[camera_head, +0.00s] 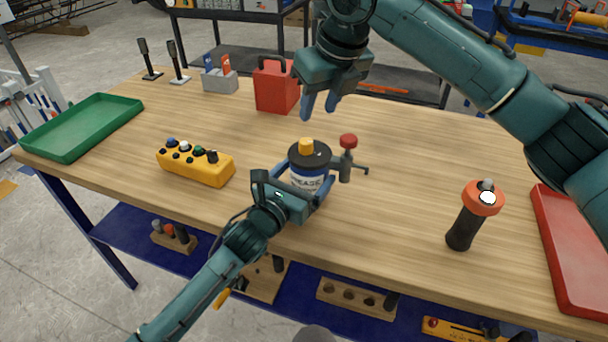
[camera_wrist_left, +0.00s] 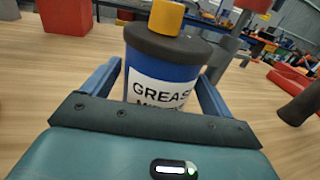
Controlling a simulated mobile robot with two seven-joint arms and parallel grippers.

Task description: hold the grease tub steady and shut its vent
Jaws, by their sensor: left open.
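The grease tub (camera_head: 308,170) stands upright on the wooden table, blue with a white label and a dark lid. A yellow block-like cap (camera_head: 306,146) sits on the lid; I cannot tell whether it is the vent. My left gripper (camera_head: 304,184) is open, with a finger on either side of the tub; contact is not clear. The left wrist view shows the tub (camera_wrist_left: 155,75) between the fingers and the cap (camera_wrist_left: 166,17) on top. My right gripper (camera_head: 319,104) hangs above and behind the tub, fingers apart and empty.
A grey fitting with a red knob (camera_head: 348,141) stands close right of the tub. A yellow button box (camera_head: 195,165) is to the left. A black-and-orange cylinder (camera_head: 468,215) and a red tray (camera_head: 565,250) are to the right. A red box (camera_head: 275,88) stands behind.

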